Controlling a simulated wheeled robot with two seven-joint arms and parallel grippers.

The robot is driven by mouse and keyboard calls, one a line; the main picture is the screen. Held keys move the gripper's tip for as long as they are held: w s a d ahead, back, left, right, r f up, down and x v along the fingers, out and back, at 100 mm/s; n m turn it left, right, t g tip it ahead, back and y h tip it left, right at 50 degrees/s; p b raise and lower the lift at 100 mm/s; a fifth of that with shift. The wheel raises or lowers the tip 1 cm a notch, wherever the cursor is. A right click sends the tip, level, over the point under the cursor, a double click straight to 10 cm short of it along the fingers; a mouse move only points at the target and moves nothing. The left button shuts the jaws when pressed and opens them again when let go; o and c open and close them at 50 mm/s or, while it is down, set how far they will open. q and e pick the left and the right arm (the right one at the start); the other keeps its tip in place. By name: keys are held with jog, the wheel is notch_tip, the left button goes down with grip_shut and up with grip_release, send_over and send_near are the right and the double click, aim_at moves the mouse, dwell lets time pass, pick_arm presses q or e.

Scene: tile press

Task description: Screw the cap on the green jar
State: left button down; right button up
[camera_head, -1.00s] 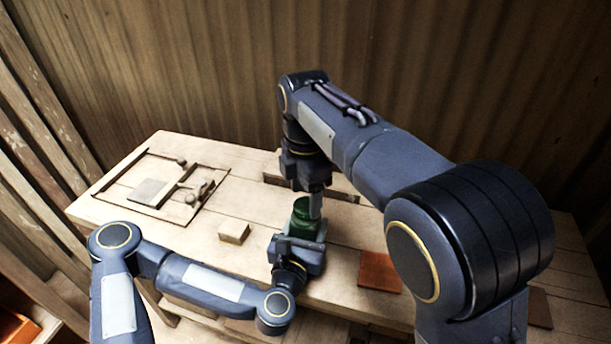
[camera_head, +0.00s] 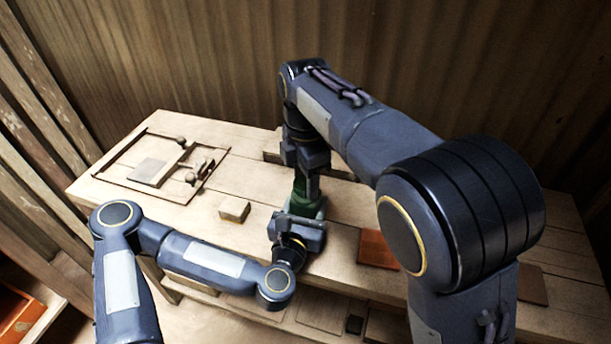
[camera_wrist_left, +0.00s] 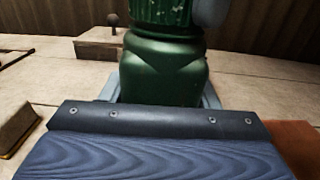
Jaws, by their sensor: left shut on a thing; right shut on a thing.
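The green jar (camera_head: 305,207) stands upright on the wooden table between my two grippers. In the left wrist view its dark green body (camera_wrist_left: 160,72) fills the middle, with a ribbed, speckled green part, seemingly the cap (camera_wrist_left: 160,10), at the top edge. My left gripper (camera_head: 302,212) is low at the near side of the jar and shut around its body; its fingers are mostly hidden. My right gripper (camera_head: 308,182) comes down from above and is shut at the top of the jar, on what seems to be the cap. The cap's seating is hidden from the head view.
A small wooden block (camera_head: 234,209) lies left of the jar. A framed fixture with a grey tile (camera_head: 147,170) is at the table's left. A reddish-orange tile (camera_head: 377,248) lies to the right, near my right arm. Bare tabletop lies between block and fixture.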

jog(key=m, duration=0.7)
jog(key=shift+m, duration=0.3)
jog(key=m, duration=2.3)
jog(key=o, duration=1.1)
